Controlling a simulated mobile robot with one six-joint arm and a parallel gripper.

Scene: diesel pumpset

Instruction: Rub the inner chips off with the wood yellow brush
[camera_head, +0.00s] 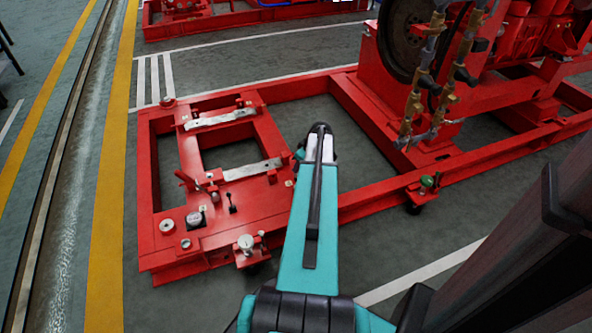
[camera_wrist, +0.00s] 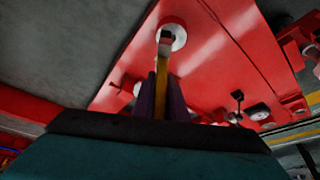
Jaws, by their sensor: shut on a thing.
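My gripper (camera_wrist: 160,92) shows in the wrist view with its dark purple fingers closed on the yellow handle of a brush (camera_wrist: 162,68). The brush points away from the fingers, and its far end lies in front of a round white ring (camera_wrist: 180,43) on the red plate (camera_wrist: 213,70). I cannot tell whether the brush touches the ring or is above it. Chips inside the ring cannot be made out. In the head view my teal arm hides the gripper and the brush.
A red engine with a dark wheel (camera_head: 408,35) and brass pipework stands at the right. Grey floor lies around the frame.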

